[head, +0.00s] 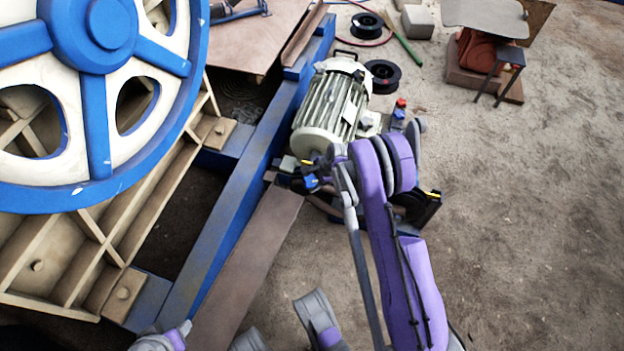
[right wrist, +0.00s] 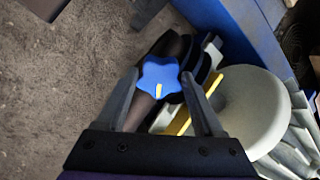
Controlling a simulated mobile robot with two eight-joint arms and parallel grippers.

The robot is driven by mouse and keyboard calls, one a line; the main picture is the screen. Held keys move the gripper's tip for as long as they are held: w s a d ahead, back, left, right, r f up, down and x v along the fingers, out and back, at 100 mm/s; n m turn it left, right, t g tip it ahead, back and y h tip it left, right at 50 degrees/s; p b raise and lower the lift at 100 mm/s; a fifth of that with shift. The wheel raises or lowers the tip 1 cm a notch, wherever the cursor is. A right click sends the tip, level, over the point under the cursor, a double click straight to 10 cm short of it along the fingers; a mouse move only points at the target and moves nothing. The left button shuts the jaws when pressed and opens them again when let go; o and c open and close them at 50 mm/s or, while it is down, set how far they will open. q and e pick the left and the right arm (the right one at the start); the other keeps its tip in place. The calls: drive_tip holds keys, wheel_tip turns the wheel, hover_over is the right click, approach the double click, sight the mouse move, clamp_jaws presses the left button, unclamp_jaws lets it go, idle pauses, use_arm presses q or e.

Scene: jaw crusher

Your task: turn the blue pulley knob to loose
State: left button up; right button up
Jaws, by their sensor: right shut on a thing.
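The blue pulley knob (right wrist: 161,74) is star-shaped with a short yellow mark on its near edge. In the right wrist view it sits between the two fingertips of my right gripper (right wrist: 160,84), which is shut on it. In the head view my right gripper (head: 312,176) is at the near end of the motor, beside the blue beam. A small blue bit of the knob (head: 312,183) shows there, mostly hidden.
The ribbed motor (head: 333,105) stands beyond the gripper; its pale round end (right wrist: 247,112) is close to the right finger. A yellow strip (right wrist: 184,119) lies near that finger. The blue beam (head: 235,210) and large flywheel (head: 100,188) are at the left. Open ground (head: 520,200) is at the right.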

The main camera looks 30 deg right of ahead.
drive_tip(key=n, duration=0.5)
drive_tip(key=shift+s+n+t, duration=0.15)
drive_tip(key=shift+n+t, duration=0.15)
idle(0.4)
drive_tip(key=o, duration=1.4)
drive_tip(key=p+v, duration=0.3)
drive_tip(key=v, duration=0.7)
drive_tip(key=shift+s+r, duration=0.15)
drive_tip(key=shift+r, duration=0.15)
